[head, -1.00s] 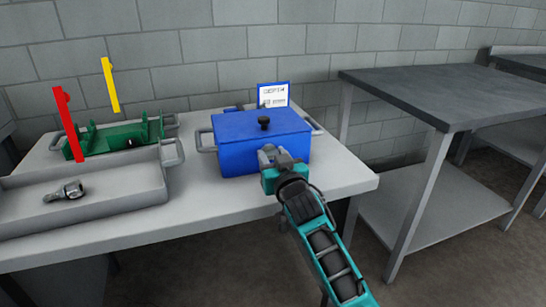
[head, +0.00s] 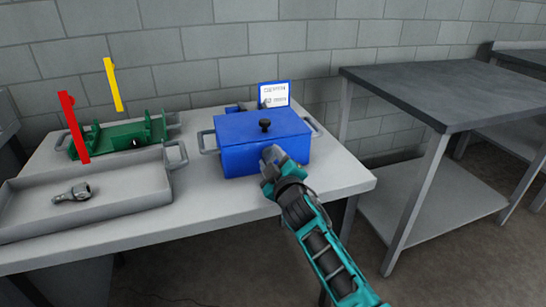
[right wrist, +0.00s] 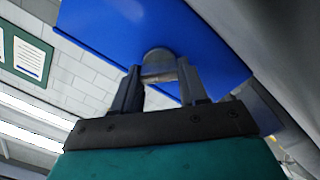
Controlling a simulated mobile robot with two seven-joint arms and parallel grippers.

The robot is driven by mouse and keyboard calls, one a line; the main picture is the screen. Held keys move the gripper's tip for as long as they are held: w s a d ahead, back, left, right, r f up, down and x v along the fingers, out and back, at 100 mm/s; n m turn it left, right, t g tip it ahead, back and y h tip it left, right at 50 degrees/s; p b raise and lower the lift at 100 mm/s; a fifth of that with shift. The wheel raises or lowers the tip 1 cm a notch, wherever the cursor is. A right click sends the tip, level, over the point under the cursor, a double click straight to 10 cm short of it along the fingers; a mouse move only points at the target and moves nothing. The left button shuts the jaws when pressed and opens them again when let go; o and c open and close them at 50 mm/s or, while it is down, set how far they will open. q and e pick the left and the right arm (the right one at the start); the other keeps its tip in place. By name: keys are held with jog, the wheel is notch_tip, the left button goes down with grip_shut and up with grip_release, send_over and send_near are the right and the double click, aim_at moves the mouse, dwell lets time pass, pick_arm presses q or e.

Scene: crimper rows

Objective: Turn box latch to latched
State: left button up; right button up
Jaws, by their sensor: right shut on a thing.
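The blue box (head: 240,158) stands on the light table, its lid closed with a black knob (head: 265,125) on top. My right gripper (head: 271,156) is at the box's front face, near its right side. In the right wrist view, its two fingers (right wrist: 160,77) are shut on a grey, rounded latch (right wrist: 157,58) on the blue surface. The fingers hide most of the latch in the head view, so I cannot tell its exact position. My left gripper is not in view.
A grey tray (head: 125,203) holding a metal tool (head: 72,194) lies to the left. A small sign (head: 275,94) stands behind the box. A separate dark-topped table (head: 440,90) stands right.

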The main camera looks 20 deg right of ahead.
jog(key=n, duration=0.4)
jog(key=shift+a+r+n, duration=0.1)
jog(key=shift+n, duration=0.2)
jog(key=shift+n+p, duration=0.35)
jog(key=shift+n, duration=1.55)
jog(key=o, duration=1.1)
jog(key=shift+c, duration=0.2)
jog(key=shift+f, duration=0.2)
jog(key=s+p, duration=0.1)
jog(key=s, duration=1.2)
jog(key=shift+p, duration=0.35)
